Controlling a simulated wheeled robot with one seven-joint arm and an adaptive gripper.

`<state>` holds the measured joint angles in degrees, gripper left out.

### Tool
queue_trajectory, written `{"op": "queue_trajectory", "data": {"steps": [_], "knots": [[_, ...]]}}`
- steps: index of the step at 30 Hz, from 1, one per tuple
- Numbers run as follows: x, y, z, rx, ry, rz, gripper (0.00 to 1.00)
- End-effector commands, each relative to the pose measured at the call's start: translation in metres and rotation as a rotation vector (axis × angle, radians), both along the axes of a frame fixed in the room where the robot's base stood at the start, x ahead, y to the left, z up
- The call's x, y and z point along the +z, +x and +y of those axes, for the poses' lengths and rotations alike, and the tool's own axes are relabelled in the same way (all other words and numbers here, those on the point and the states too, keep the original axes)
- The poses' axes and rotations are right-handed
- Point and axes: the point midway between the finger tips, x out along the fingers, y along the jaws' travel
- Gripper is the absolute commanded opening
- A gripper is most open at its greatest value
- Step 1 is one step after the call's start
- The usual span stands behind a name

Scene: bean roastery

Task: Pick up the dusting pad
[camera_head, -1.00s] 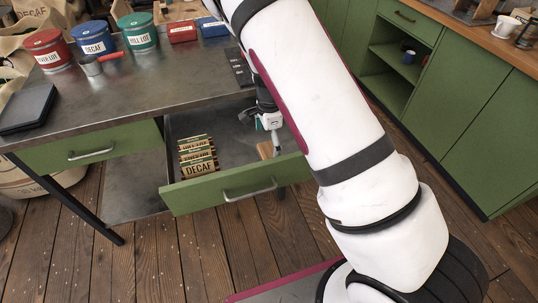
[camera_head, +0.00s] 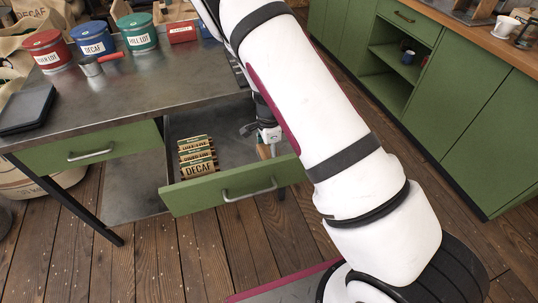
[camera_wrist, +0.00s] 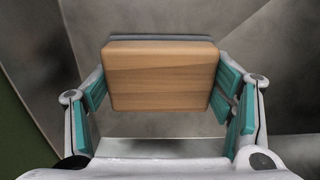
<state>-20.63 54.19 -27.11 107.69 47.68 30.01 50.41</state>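The dusting pad is a rounded wooden block (camera_wrist: 162,75) with a grey strip showing along its far edge. It lies in the open drawer (camera_head: 190,196), where only a small part of it (camera_head: 263,152) shows beside my gripper in the head view. My gripper (camera_wrist: 162,90) is spread wide over the pad, a teal-lined finger at each side. The fingertips are very close to the pad's left and right edges; I cannot tell whether they touch. In the head view my gripper (camera_head: 268,140) is low in the drawer, partly hidden by my arm.
Several DECAF cards or packets (camera_head: 198,157) stand in the drawer's left part. The drawer's green front and metal walls surround my gripper. The metal worktop (camera_head: 125,95) above holds red, blue and green tins, a scoop (camera_head: 92,66) and a black flat device (camera_head: 27,108).

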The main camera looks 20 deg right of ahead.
Motion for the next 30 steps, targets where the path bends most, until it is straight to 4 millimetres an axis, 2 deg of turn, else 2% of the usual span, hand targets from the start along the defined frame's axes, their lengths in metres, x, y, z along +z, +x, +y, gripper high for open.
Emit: {"op": "queue_trajectory", "data": {"steps": [8, 11, 24, 30], "knots": [[0.000, 0.000, 0.000, 0.000, 0.000, 0.000, 0.45], [0.007, 0.000, 0.000, 0.001, 0.000, -0.001, 0.45], [0.083, 0.000, 0.001, 0.002, 0.001, -0.001, 0.45], [0.099, 0.000, 0.000, 0.000, 0.000, 0.001, 0.45]]}}
